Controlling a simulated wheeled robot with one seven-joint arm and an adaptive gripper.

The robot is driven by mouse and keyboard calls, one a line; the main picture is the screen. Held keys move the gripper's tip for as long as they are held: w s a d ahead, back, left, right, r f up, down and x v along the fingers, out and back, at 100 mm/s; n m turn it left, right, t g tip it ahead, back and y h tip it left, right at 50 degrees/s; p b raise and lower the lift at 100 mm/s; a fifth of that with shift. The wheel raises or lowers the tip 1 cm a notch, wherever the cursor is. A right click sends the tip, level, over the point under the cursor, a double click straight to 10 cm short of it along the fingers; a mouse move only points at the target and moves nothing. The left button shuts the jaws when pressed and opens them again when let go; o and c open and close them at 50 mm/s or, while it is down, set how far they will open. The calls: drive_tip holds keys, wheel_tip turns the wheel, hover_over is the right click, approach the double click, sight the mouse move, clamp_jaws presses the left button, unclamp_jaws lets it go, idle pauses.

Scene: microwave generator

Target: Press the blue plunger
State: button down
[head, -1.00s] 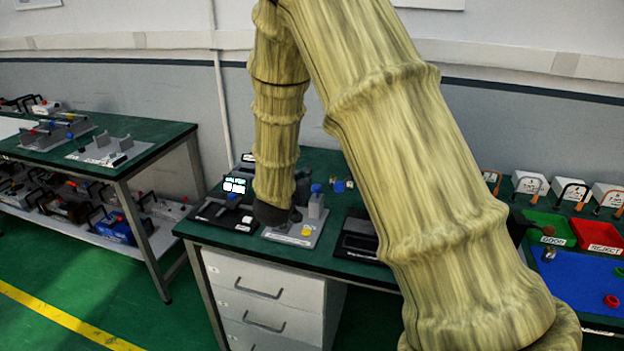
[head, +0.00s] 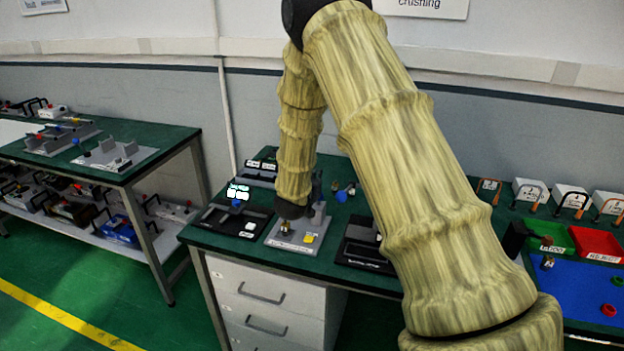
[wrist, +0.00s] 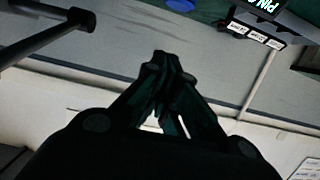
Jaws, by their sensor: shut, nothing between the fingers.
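A grey base plate (head: 275,241) with a label on its front edge lies on the green table, with a yellow part (head: 308,238) on it. A grey upright block (head: 319,212) stands at its back right, partly behind my wrist. The blue cap on that block is not clearly visible in the head view. A blue round thing (wrist: 181,4) is cut off by the top edge of the wrist view; I cannot tell whether it is the plunger. My gripper (wrist: 165,62) is shut and empty. In the head view my wrist is over the plate, and the fingers are hard to make out.
A black device with a blue knob (head: 236,203) stands left of the plate, and a black tray (head: 362,256) stands right. Green (head: 552,238) and red (head: 597,245) bins stand at the far right.

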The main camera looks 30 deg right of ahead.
drive_tip(key=shift+w+d+f+p, duration=0.15)
drive_tip(key=shift+f+p, duration=0.25)
drive_tip(key=shift+f, duration=0.7)
drive_tip(key=shift+w+d+f+p, duration=0.15)
drive_tip(key=shift+f+p, duration=0.2)
drive_tip(key=shift+f, duration=0.7)
drive_tip(key=shift+f+b, duration=1)
drive_tip(key=shift+f, duration=0.1)
drive_tip(key=shift+s, duration=0.1)
